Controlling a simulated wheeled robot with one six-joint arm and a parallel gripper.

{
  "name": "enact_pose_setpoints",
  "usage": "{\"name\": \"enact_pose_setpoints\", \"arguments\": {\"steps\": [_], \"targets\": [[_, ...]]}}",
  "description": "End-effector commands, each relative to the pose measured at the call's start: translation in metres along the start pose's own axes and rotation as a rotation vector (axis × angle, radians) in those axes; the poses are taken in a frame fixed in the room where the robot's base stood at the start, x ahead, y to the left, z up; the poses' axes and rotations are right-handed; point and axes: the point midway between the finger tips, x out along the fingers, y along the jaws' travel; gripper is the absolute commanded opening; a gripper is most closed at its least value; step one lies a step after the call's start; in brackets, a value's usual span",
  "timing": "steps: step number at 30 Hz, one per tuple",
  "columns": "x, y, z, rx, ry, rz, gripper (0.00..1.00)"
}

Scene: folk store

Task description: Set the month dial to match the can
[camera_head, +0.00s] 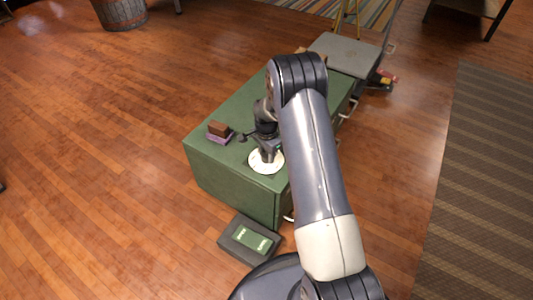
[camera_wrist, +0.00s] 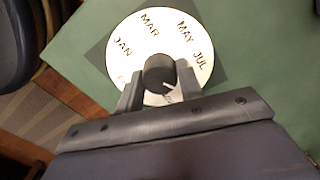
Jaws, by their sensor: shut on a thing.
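The month dial is a white disc on the green cabinet top, in the head view (camera_head: 257,165) and close up in the wrist view (camera_wrist: 128,28). JAN, MAR, MAY and JUL are readable; the lower lettering is partly hidden by my gripper. A dark round knob (camera_wrist: 157,69) stands at its centre. A white pointer line on the knob slants to the lower right, towards partly hidden lettering at the bottom. My gripper (camera_wrist: 159,80) is shut on the knob, one finger on each side; it also shows in the head view (camera_head: 267,153). I cannot make out a can.
The green cabinet (camera_head: 228,105) carries a small brown and purple block stack (camera_head: 218,132) left of the dial. A dark box with a green lettered top (camera_head: 250,239) sits on the floor in front. A grey-topped unit (camera_head: 345,53) stands behind.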

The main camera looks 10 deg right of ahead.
Motion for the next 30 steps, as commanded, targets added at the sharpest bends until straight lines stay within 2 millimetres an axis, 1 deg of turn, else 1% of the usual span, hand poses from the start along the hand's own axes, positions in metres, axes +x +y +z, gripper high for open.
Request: {"name": "enact_pose_setpoints", "arguments": {"steps": [9, 22, 23, 30], "targets": [[0.0007, 0.0007, 0.0005, 0.082, -0.001, 0.002, 0.13], [0.0007, 0.0007, 0.0006, 0.089, -0.001, 0.002, 0.13], [0.0007, 0.0007, 0.0006, 0.089, -0.001, 0.002, 0.37], [0.0004, 0.0003, 0.0004, 0.089, -0.001, 0.001, 0.57]]}}
